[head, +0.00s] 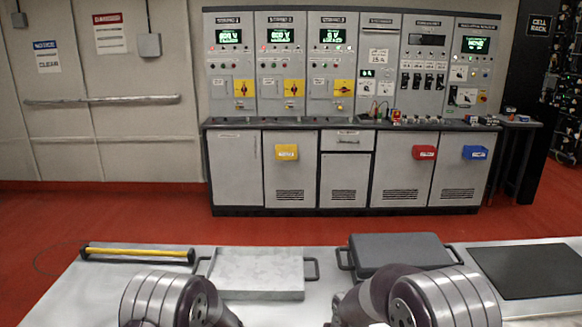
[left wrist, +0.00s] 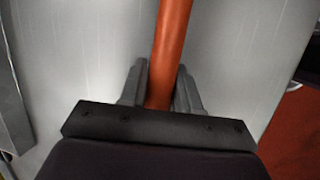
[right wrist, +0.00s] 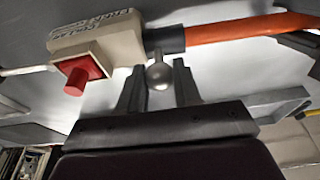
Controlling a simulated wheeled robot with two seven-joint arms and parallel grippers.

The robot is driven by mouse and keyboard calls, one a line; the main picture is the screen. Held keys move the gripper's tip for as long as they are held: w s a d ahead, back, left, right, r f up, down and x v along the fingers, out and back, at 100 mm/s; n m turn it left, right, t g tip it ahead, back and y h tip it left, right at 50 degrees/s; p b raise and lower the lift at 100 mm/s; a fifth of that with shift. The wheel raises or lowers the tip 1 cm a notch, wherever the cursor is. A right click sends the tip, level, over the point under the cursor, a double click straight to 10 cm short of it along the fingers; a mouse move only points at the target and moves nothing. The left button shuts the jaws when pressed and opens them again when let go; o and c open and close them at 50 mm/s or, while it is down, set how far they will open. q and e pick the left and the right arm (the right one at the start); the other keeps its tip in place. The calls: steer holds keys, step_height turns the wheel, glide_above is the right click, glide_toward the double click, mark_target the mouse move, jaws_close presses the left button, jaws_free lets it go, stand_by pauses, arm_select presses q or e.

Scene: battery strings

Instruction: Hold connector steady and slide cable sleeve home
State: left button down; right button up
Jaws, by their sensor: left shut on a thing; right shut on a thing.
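An orange cable (left wrist: 171,45) runs up between the fingers of my left gripper (left wrist: 160,85), which is shut on it. In the right wrist view the orange cable (right wrist: 245,30) ends in a black sleeve (right wrist: 164,40) that meets a beige connector block (right wrist: 110,42) with a red square button (right wrist: 82,76). My right gripper (right wrist: 159,80) is shut on a grey ball-ended knob (right wrist: 160,75) just below the sleeve and block junction. Whether any gap is left inside the sleeve is hidden. The head view shows only my forearms, not the fingers or connector.
On the bench stand a pale tray (head: 258,272) with handles, a dark grey case (head: 400,252), a black mat (head: 530,270) and a yellow-black bar (head: 138,253). A control cabinet row (head: 345,120) stands beyond the red floor. A thin white lead (right wrist: 28,71) leaves the block's left side.

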arm_select(q)
steer(key=shift+f, duration=0.1)
arm_select(e)
steer(key=o, duration=1)
steer(key=v, duration=0.2)
steer(key=w+v, duration=0.1)
steer(key=v, duration=0.3)
steer(key=shift+w+d+r, duration=0.1)
steer(key=shift+w+r, duration=0.15)
steer(key=shift+r, duration=0.35)
arm_select(q)
steer(key=c, duration=0.7)
jaws_free()
steer(key=shift+w, duration=0.1)
arm_select(e)
steer(key=shift+w, duration=0.1)
